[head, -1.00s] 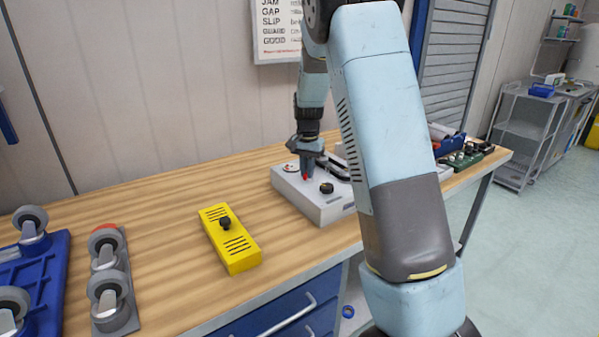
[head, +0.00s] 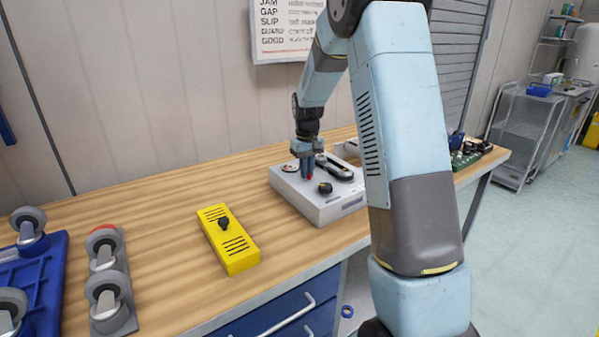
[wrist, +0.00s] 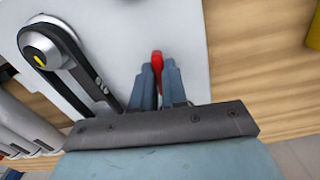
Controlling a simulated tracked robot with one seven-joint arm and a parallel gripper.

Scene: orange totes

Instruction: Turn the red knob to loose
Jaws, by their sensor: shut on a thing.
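The red knob (head: 309,178) sits on top of the light grey box (head: 325,208) on the wooden bench. My gripper (head: 307,171) points down at it from above, with its fingers around the knob. In the wrist view my gripper (wrist: 158,75) has its two blue-grey fingers closed on the red knob (wrist: 157,58), whose rounded red end shows between and just past the fingertips. The rest of the knob is hidden by the fingers. Any loose or tight marking around it cannot be read.
On the same box are a black knob (head: 325,188), a dark lever (head: 337,169) and a round white dial (head: 289,167). A yellow box (head: 229,240) stands to the left, with caster wheels (head: 107,283) farther left. Bare bench lies between the yellow and grey boxes.

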